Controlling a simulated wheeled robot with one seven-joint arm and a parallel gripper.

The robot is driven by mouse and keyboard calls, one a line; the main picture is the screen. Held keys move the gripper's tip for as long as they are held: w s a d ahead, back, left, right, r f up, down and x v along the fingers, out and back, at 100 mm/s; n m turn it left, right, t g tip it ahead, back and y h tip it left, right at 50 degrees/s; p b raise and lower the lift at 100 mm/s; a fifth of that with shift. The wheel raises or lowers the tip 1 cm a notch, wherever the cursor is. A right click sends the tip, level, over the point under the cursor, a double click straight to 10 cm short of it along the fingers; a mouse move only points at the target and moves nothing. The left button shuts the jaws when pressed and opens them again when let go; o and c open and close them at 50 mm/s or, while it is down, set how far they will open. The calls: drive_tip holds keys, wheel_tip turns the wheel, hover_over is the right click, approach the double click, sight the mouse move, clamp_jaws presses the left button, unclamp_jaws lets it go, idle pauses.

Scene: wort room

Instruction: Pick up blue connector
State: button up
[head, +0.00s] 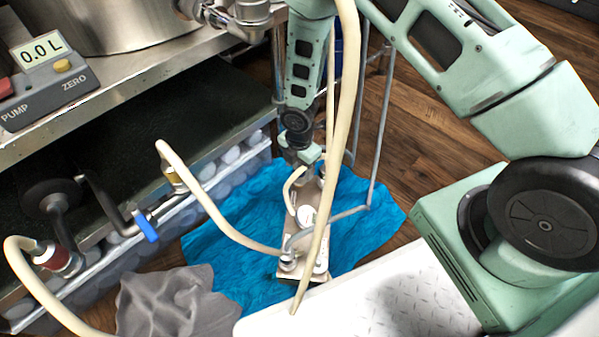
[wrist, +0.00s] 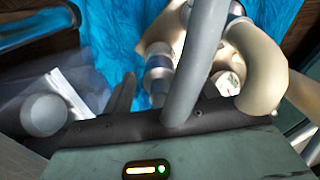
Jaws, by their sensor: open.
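My gripper (head: 308,157) hangs low over the far end of a metal plate unit (head: 307,240) and is open. A grey tube crosses close in front and hides part of the view. I cannot tell whether the fitting is between the fingers. In the head view my arm and the hoses hide the connector.
A blue cloth (head: 232,215) lies under the plate unit on the wooden floor. A pale hose (head: 345,110) hangs down in front of my arm. A steel bench (head: 150,72) with a pump box (head: 45,80), a blue-handled valve (head: 146,228) and a red connector (head: 52,257) are at left.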

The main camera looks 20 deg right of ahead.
drive_tip(key=shift+r, duration=0.1)
drive_tip(key=shift+c, duration=0.3)
drive_tip(key=c, duration=1.1)
wheel_tip(320, 180, up, 10)
drive_tip(key=p, duration=0.6)
drive_tip(key=shift+r, duration=0.1)
drive_tip(key=shift+r+p, duration=2.15)
drive_tip(key=shift+p, duration=0.15)
